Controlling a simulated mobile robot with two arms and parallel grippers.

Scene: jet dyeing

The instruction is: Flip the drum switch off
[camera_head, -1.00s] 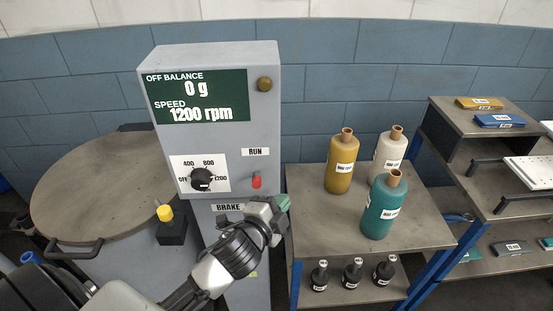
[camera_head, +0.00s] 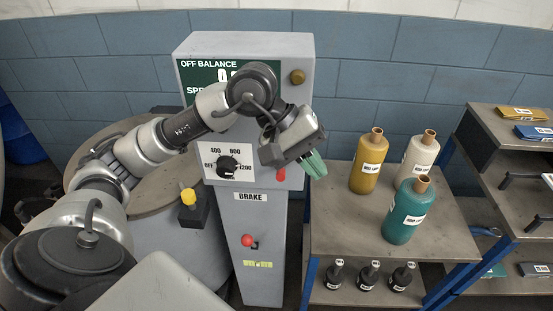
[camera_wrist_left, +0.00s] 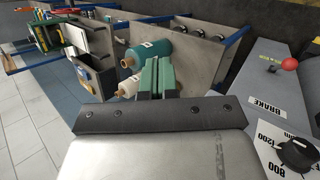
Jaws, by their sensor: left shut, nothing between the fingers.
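The grey control panel (camera_head: 210,45) stands in the middle of the head view. Its red RUN switch (camera_head: 281,175) shows partly below my left gripper, and the RUN label is hidden. The black speed dial (camera_head: 228,166), with OFF to 1200 markings, is to the left; it also shows in the left wrist view (camera_wrist_left: 297,156). My left gripper (camera_head: 316,165) is shut and empty, its green fingers pointing down right, in front of the panel's right edge. The fingers (camera_wrist_left: 157,78) show in the left wrist view. My right gripper is out of view.
The red-knobbed BRAKE lever (camera_head: 247,240) is lower on the panel. A yellow button (camera_head: 188,196) on a black box stands by the round drum lid (camera_head: 150,203). To the right, a table (camera_head: 335,228) holds mustard (camera_head: 369,165), white (camera_head: 416,160) and teal (camera_head: 404,215) bottles.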

